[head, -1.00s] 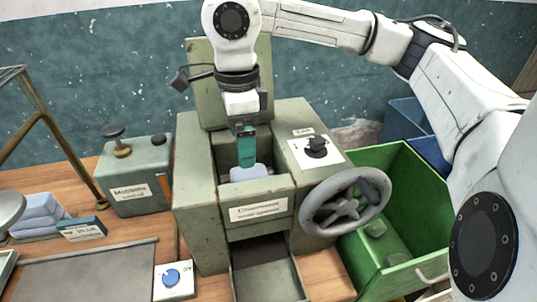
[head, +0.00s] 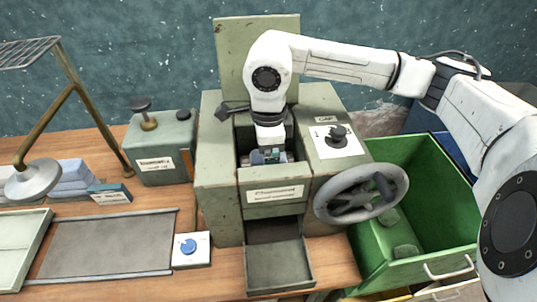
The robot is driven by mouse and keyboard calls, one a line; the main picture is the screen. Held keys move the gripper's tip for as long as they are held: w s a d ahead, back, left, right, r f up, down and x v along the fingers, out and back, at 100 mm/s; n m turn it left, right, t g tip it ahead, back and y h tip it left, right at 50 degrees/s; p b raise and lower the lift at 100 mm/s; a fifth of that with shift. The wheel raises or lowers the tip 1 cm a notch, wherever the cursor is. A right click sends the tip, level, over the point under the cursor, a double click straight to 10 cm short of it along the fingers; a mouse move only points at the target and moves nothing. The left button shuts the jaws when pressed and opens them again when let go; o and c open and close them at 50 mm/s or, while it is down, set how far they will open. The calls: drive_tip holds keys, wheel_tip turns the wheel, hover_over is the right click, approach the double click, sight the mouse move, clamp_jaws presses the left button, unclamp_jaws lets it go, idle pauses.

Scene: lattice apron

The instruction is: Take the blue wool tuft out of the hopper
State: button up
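The hopper (head: 252,177) is the open top of the grey-green machine, with its lid raised behind. My gripper (head: 271,157) points straight down and its lower end is inside the hopper mouth. Small blue-grey and teal patches show around the fingers, just behind the front wall. I cannot tell which of them are the blue wool tuft and which are fingers. The fingertips are mostly hidden by the front wall and my wrist, so their opening and any hold on the tuft cannot be made out.
A grey handwheel (head: 361,194) sticks out at the machine's right, over a green bin (head: 449,258). A black knob (head: 338,135) stands on the right top. An open chute tray (head: 280,267) lies in front. A green box (head: 160,147) and a flat grey plate (head: 107,246) are at left.

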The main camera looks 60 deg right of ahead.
drive_tip(key=shift+f, duration=0.3)
drive_tip(key=shift+c, duration=0.3)
drive_tip(key=c, duration=1)
